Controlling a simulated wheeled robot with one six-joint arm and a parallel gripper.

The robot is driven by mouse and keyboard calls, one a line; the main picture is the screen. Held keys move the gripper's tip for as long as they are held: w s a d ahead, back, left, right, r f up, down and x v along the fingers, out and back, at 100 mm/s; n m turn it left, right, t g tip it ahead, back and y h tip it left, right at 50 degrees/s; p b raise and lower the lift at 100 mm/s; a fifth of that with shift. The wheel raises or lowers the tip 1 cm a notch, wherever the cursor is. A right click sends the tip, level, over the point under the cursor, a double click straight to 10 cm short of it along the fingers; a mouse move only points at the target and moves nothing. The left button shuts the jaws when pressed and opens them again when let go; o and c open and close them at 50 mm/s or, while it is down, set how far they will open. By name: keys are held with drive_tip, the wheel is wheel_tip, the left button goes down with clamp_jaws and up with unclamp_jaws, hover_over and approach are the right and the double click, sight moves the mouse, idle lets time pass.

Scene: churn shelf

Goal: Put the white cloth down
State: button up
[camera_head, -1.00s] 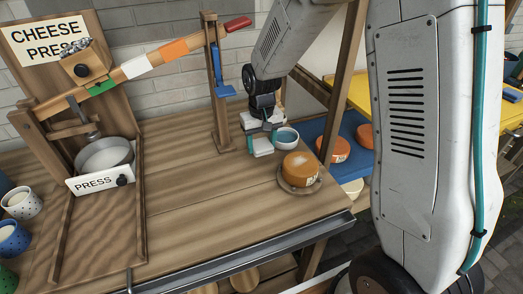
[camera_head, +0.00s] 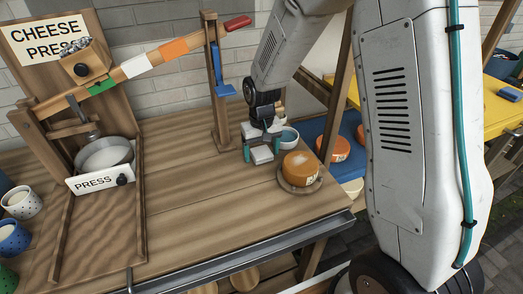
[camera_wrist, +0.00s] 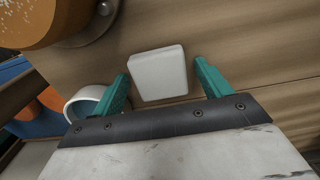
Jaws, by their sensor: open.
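The white cloth (camera_head: 262,155) is a small folded square pad lying flat on the wooden table, just below my gripper, in the head view. In the wrist view the cloth (camera_wrist: 158,73) shows between the two teal fingers. My gripper (camera_wrist: 165,82) is open, with a gap between the cloth and each finger. In the head view my gripper (camera_head: 262,149) is low over the table at the right part of the worktop. The fingertips hide none of the cloth's top in the wrist view.
An orange cheese wheel (camera_head: 300,164) on a round plate stands right of my gripper. The press pan (camera_head: 104,154) is at the left. The table's middle is clear.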

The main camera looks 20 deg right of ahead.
sight(262, 152)
wheel_tip(262, 152, up, 12)
drive_tip(key=s+d+r, duration=0.2)
drive_tip(key=s+r, duration=0.8)
drive_tip(key=s, duration=0.4)
drive_tip(key=s+d+t, duration=0.1)
drive_tip(key=s, duration=1.5)
drive_tip(key=shift+r, duration=0.4)
drive_tip(key=shift+o, duration=0.5)
